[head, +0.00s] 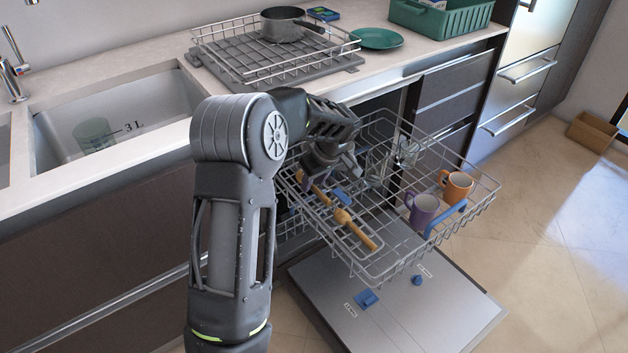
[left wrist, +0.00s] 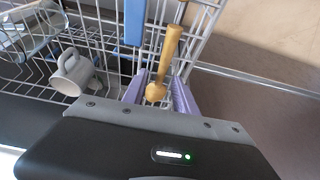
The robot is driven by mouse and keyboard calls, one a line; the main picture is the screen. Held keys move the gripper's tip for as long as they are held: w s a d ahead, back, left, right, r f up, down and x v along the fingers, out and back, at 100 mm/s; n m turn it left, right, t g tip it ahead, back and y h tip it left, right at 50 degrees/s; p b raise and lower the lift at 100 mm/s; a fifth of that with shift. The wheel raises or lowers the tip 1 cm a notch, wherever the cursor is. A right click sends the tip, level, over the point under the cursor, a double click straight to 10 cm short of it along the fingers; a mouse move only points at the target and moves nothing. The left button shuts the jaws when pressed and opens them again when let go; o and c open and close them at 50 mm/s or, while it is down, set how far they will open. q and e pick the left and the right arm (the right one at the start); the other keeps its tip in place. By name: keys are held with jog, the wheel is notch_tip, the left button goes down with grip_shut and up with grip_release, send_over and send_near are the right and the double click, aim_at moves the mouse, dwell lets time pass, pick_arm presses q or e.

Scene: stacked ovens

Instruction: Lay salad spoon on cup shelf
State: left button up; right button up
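The wooden salad spoon (head: 355,229) lies slanting along the left part of the pulled-out wire dishwasher rack (head: 470,178). My left gripper (head: 312,185) reaches down over the spoon's far part and hides some of it. In the left wrist view the spoon (left wrist: 168,52) runs between the two purple fingers of my left gripper (left wrist: 160,82). The fingers look apart, with narrow gaps beside the wood. Blue pieces show on the rack, one beside the spoon (head: 341,197). I cannot clearly make out which part is the cup shelf. My right gripper is out of view.
A purple mug (head: 421,208) and an orange mug (head: 455,186) stand at the rack's right. The open dishwasher door (head: 400,310) lies below. A pot (head: 284,24) stands in another wire rack on the counter, near a green plate (head: 377,38). A sink (head: 110,115) is left.

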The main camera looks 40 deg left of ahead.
pick_arm(q)
jog(key=shift+r, duration=0.15)
jog(key=shift+r+p, duration=0.6)
jog(key=shift+p, duration=0.25)
jog(key=v, duration=1.1)
jog(key=shift+d+r, duration=0.2)
jog(key=shift+r, duration=0.1)
jog(key=shift+s, duration=0.1)
